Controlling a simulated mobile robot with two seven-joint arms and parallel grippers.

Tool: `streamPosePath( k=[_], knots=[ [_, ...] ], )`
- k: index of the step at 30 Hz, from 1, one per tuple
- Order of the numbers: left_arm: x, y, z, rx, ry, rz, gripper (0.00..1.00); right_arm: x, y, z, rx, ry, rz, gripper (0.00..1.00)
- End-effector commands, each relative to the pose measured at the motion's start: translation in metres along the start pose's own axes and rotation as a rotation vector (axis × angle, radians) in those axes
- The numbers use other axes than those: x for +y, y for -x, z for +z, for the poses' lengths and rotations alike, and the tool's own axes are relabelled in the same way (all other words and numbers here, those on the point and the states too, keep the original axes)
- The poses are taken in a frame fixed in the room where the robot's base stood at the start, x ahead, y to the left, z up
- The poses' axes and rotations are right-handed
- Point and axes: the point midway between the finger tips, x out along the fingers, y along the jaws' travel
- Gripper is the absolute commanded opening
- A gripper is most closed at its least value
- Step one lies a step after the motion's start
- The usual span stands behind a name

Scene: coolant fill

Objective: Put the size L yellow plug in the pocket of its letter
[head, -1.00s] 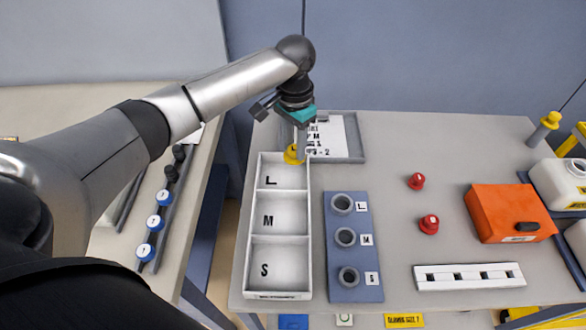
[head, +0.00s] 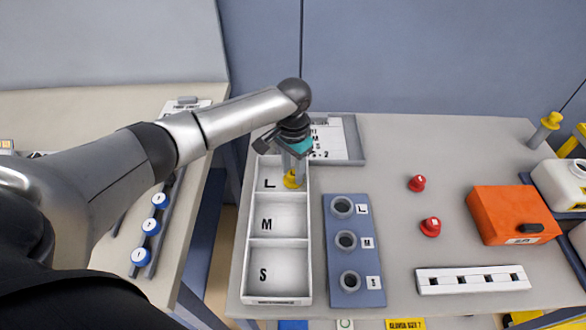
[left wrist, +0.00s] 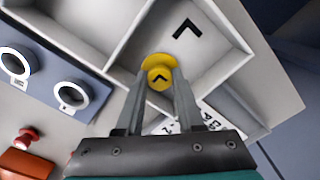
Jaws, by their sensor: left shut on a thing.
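The yellow plug (head: 292,180) is in my left gripper (head: 294,172), in the L pocket of the white three-pocket tray (head: 277,300). The M and S pockets are empty. My right gripper is not in view.
A blue block (head: 357,290) with L, M and S sockets stands right of the tray. Two red plugs (head: 417,183), an orange box (head: 503,213) and a white slotted rail (head: 472,279) lie further right. A grey tray with a paper card (head: 335,140) is behind.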

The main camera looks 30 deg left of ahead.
Motion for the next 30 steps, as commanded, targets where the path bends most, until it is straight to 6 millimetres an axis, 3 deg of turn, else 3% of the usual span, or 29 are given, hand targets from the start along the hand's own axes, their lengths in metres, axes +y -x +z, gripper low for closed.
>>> streamPosePath(
  k=[4,14,30],
  knots=[
    [0.0,0.0,0.0,0.0,0.0,0.0,0.49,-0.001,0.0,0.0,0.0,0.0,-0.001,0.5],
    [0.0,0.006,0.0,0.001,0.001,0.001,0.49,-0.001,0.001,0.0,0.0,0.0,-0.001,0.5],
    [0.0,0.108,-0.001,0.002,0.001,0.0,0.49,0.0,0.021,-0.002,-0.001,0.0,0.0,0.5]
  ],
)
